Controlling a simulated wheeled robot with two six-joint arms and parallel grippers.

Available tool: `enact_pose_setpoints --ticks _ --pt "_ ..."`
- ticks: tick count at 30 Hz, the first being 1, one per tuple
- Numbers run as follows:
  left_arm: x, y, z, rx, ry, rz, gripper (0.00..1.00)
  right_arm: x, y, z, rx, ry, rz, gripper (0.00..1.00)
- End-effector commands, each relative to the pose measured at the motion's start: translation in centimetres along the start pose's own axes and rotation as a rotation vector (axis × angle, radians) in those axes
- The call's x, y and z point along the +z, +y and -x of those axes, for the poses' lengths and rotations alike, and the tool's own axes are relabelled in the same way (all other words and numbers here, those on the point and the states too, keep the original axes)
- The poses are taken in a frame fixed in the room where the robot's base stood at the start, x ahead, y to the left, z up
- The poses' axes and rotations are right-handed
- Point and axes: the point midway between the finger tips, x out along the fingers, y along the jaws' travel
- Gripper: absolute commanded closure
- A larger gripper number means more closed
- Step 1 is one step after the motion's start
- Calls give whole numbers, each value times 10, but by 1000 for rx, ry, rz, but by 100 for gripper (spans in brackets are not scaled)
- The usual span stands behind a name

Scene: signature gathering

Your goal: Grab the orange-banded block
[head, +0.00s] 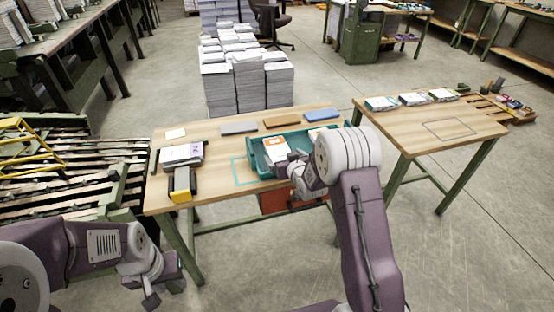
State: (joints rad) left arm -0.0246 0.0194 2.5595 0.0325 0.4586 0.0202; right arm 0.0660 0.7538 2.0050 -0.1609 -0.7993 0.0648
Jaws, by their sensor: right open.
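A white block with an orange band (276,149) lies in the teal tray (254,160) on the near wooden table. My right gripper (288,163) is open just in front of this block, at its lower right. The gripper and wrist cover part of the tray, and I cannot tell whether the fingers touch the block. My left gripper (165,284) hangs low in front of the table, away from the tray; its jaw opening is unclear.
A white stack (182,156) and a yellow-and-black object (182,184) stand on the table's left. Grey (239,128), brown (282,122) and blue (322,115) flat pieces lie behind the tray. A second table (430,150) at right holds several stacks. Paper piles (248,85) stand behind.

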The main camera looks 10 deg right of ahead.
Motion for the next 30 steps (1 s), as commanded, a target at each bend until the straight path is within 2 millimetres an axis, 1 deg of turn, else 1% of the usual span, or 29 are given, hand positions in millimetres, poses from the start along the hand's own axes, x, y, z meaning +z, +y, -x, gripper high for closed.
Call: enact_pose_setpoints --ticks 3,6,11,12,16,19,22,28,29,30 --pt "0 0 -3 0 0 0 64 1 0 -19 -1 0 0 0" --pt "1 0 -4 0 0 0 64 0 0 -32 -1 1 1 0" --pt "1 0 -5 0 0 0 64 0 0 -38 -1 -1 0 0" --pt "1 0 -6 0 0 0 64 2 1 -41 0 -1 0 0" --pt "2 0 -12 0 0 0 64 7 6 -66 0 0 0 0" --pt "2 0 -14 0 0 0 64 6 6 -81 -1 0 1 0" --pt "2 0 -14 0 0 0 64 5 6 -88 -1 0 1 0" --pt "2 0 -14 0 0 0 64 4 6 -88 -1 -1 0 0" --pt "2 0 -14 0 0 0 64 4 6 -88 -1 -1 0 6" --pt "2 0 -14 0 0 0 64 4 6 -88 -1 -1 0 17"
